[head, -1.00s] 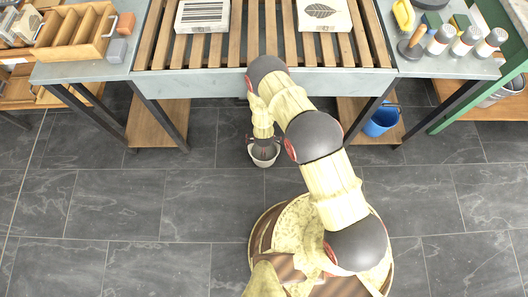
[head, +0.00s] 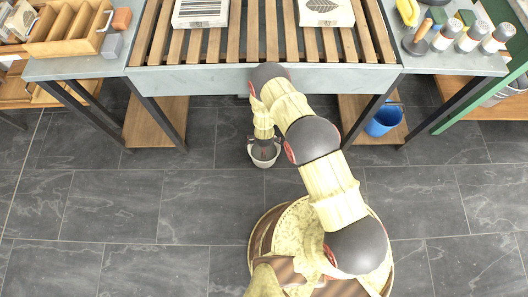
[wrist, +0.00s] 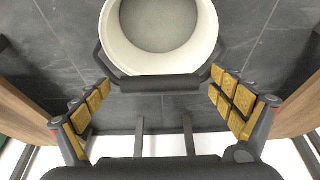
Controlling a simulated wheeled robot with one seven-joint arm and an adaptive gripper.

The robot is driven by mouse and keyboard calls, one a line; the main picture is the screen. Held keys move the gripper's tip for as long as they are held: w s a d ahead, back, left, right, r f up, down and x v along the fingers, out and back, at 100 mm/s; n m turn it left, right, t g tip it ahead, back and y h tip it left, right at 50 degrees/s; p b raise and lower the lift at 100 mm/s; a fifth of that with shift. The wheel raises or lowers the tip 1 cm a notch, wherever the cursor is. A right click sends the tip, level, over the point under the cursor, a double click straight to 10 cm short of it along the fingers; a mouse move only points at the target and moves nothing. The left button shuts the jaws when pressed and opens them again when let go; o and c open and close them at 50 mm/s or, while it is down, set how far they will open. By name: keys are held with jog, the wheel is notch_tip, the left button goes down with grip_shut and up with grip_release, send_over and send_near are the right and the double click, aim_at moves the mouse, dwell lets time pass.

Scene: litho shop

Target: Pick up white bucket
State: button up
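The white bucket (head: 264,161) stands on the dark tiled floor in front of the slatted table, below the end of my arm. In the wrist view the white bucket (wrist: 160,66) fills the top middle, its round rim and grey inside facing me. Its dark handle (wrist: 157,83) crosses below the rim. My gripper (wrist: 160,92) is open, with one yellow-padded finger on each side of the handle and nothing held between them. In the head view my gripper (head: 264,142) is small and partly covers the bucket.
The slatted table (head: 265,78) has its front edge just behind the bucket. A blue bucket (head: 383,120) stands on a low wooden shelf (head: 370,131) to the right. Another wooden shelf (head: 156,121) is to the left. The floor around the bucket is clear.

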jog(key=c, duration=1.5)
jog(key=shift+w+r, duration=0.1)
jog(key=shift+w, duration=0.05)
jog(key=shift+c, duration=0.3)
